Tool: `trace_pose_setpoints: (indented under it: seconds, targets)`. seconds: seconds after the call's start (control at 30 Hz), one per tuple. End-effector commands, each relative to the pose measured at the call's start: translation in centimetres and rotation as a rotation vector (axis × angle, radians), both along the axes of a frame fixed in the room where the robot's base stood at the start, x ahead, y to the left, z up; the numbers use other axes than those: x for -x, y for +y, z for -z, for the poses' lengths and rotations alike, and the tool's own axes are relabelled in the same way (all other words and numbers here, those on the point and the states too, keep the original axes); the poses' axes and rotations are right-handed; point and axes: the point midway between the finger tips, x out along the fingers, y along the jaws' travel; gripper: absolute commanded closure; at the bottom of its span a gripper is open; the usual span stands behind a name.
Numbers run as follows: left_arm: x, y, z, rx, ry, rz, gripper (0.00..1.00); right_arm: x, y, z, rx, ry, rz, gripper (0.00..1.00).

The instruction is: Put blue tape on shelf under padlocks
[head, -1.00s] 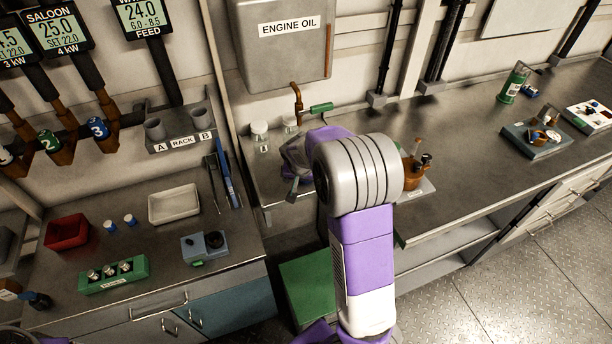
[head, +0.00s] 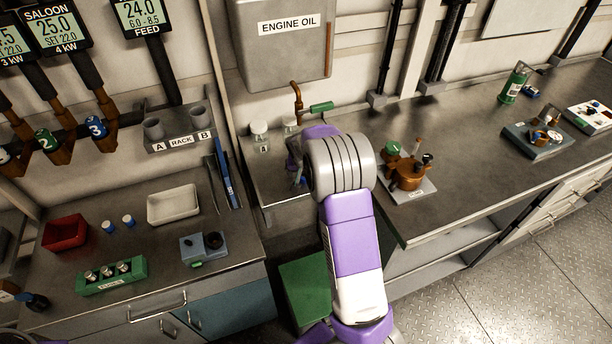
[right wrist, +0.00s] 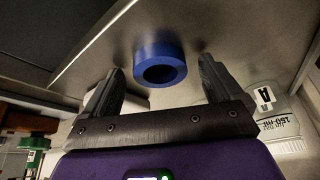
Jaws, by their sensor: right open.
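The blue tape (right wrist: 160,66) is a thick blue ring on a grey metal surface in the right wrist view. My right gripper (right wrist: 159,77) is open, with one dark finger on each side of the tape; I cannot tell whether they touch it. In the head view my right gripper (head: 295,165) is over the small steel counter below the engine oil tank, mostly behind my own wrist. The tape is hidden there. I cannot make out padlocks or their shelf.
A jar labelled A (right wrist: 280,115) stands close to the right finger; jars (head: 260,132) also show in the head view. A brass valve (head: 298,98) hangs above. The long counter (head: 455,150) has clear room.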

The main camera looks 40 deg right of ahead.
Motion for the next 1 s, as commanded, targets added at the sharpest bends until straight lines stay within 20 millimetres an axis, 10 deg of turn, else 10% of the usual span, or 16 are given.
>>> trace_pose_setpoints:
  seconds: [0.1,0.57,1.0]
  targets:
    - [0.0,0.0,0.0,0.0,0.0,0.0,0.57,0.0,0.0,-0.1,0.0,0.0,0.0,0.07]
    - [0.0,0.0,0.0,0.0,0.0,0.0,0.57,0.0,0.0,-0.1,0.0,0.0,0.0,0.72]
    - [0.0,0.0,-0.5,0.0,0.0,0.0,0.57,-0.1,0.0,-2.1,0.001,-0.003,-0.001,0.72]
